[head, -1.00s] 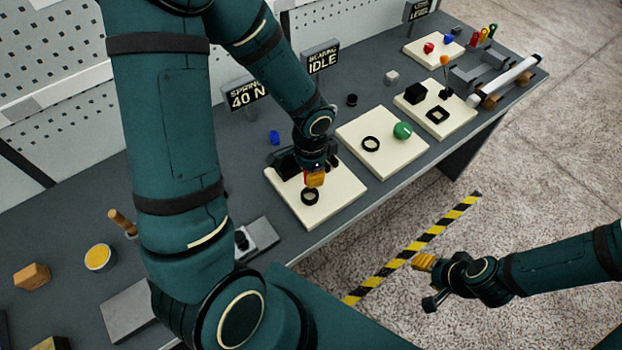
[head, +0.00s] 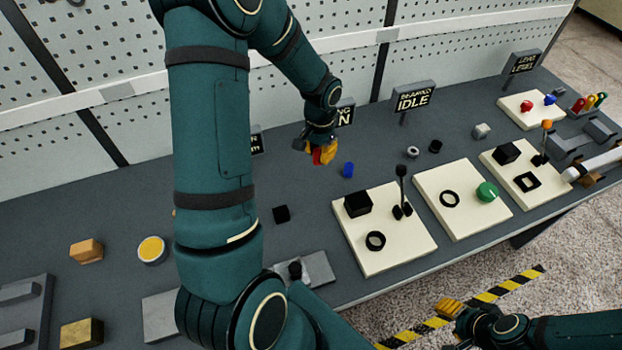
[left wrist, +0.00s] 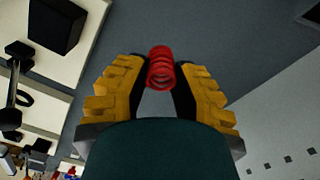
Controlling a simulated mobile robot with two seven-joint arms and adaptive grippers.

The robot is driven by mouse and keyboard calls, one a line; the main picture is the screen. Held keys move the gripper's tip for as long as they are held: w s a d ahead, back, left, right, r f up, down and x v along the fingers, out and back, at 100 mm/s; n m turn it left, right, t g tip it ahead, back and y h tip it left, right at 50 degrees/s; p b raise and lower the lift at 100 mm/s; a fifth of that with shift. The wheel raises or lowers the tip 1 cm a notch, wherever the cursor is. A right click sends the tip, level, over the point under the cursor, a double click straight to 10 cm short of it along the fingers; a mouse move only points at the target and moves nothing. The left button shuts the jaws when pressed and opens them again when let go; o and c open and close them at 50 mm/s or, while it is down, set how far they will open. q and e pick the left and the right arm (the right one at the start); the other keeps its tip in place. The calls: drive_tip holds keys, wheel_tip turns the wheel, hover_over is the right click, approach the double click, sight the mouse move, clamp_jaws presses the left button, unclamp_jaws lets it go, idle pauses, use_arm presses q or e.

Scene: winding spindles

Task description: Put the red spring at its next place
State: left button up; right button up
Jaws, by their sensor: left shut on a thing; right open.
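The red spring (left wrist: 161,68) is a small coil held between the yellow-and-black fingers of my left gripper (left wrist: 158,85) in the left wrist view. In the head view my left gripper (head: 321,152) is above the back of the bench, near the blue spring-like piece (head: 348,170), with a bit of the red spring showing at its fingers. The nearest cream plate (head: 372,259) carries a black block (head: 358,204), a black ring (head: 375,241) and a lever (head: 402,190). My right gripper (head: 447,309) is open and empty, low in front of the bench.
My left arm hides part of the spring sign behind it. A second cream plate (head: 464,226) has a green knob (head: 487,192). A black cube (head: 282,214), a grey nut (head: 413,152) and a black piece (head: 435,146) lie on the bench. The grey bench top (head: 250,175) is otherwise fairly clear there.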

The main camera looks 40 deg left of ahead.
use_arm(q)
wheel_tip(320, 180, down, 9)
drive_tip(key=shift+d+f, duration=0.1)
drive_tip(key=shift+f, duration=0.1)
idle(0.3)
drive_tip(key=shift+b, duration=0.3)
drive_tip(key=shift+f, duration=0.15)
drive_tip(key=o, duration=0.8)
drive_tip(key=shift+o, duration=0.2)
wheel_tip(320, 180, up, 12)
drive_tip(key=shift+r+p, duration=0.2)
drive_tip(key=shift+p, duration=0.2)
